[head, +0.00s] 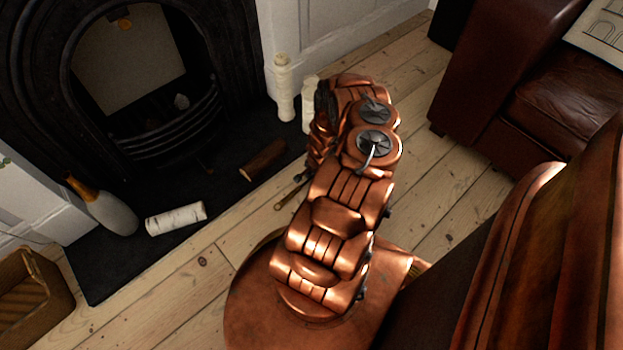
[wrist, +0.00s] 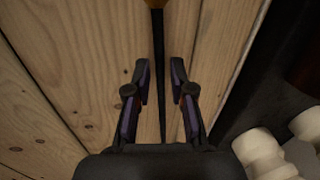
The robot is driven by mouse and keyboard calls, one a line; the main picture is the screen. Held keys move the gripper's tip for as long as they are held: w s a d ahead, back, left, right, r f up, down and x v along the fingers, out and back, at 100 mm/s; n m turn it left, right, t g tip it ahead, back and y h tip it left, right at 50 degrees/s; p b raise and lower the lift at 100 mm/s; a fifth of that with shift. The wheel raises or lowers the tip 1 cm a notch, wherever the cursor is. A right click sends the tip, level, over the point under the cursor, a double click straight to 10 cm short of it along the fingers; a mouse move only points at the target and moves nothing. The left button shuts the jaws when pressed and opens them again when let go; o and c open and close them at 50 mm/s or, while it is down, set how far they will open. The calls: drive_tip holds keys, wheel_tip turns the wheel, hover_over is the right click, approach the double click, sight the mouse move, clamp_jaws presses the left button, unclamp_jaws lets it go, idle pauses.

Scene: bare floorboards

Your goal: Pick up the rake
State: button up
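The rake (wrist: 158,45) shows in the wrist view as a thin dark shaft with an orange-brown handle end at the top edge. The shaft runs down the picture between the two fingers of my gripper (wrist: 160,72). My gripper is open, with a gap between each finger and the shaft. In the head view, a short piece of what looks like the rake (head: 288,196) lies on the floorboards left of my arm. My arm hides the rest of it and my gripper there. The rake's far end is not clear in either view.
A leather sofa (head: 560,105) is right; a basket (head: 35,295) is left.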

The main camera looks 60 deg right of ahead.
clamp_jaws()
idle(0.5)
